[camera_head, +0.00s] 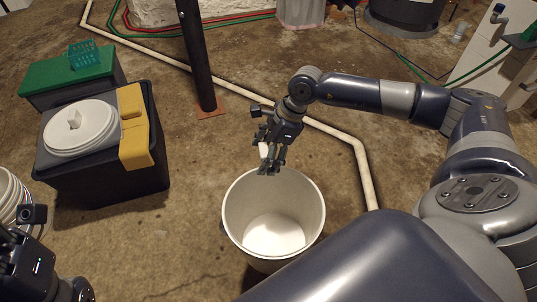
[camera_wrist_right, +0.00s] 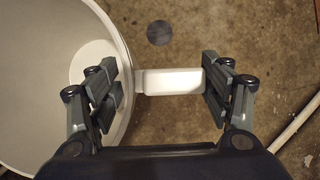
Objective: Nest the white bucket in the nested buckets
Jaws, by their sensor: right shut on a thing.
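The white bucket (camera_head: 236,213) stands upright and empty in the middle of the head view, in front of me. My right gripper (camera_head: 270,160) is at its far rim, pointing down, shut on a white grip piece at the rim. In the right wrist view the white piece (camera_wrist_right: 172,82) lies between the fingers, and the bucket (camera_wrist_right: 40,70) fills the left side. Whether the bucket touches the floor is unclear. The nested buckets (camera_head: 10,190) show at the left edge, partly cut off. My left gripper (camera_head: 35,262) is beside them at lower left; its fingers do not show clearly.
A black bin (camera_head: 105,185) with a white lid (camera_head: 80,128) and yellow piece (camera_head: 134,128) stands at left, before a green-lidded box (camera_head: 68,80). A black post (camera_head: 198,60) and white floor pipe (camera_head: 330,127) lie beyond the bucket. The floor between bucket and bin is clear.

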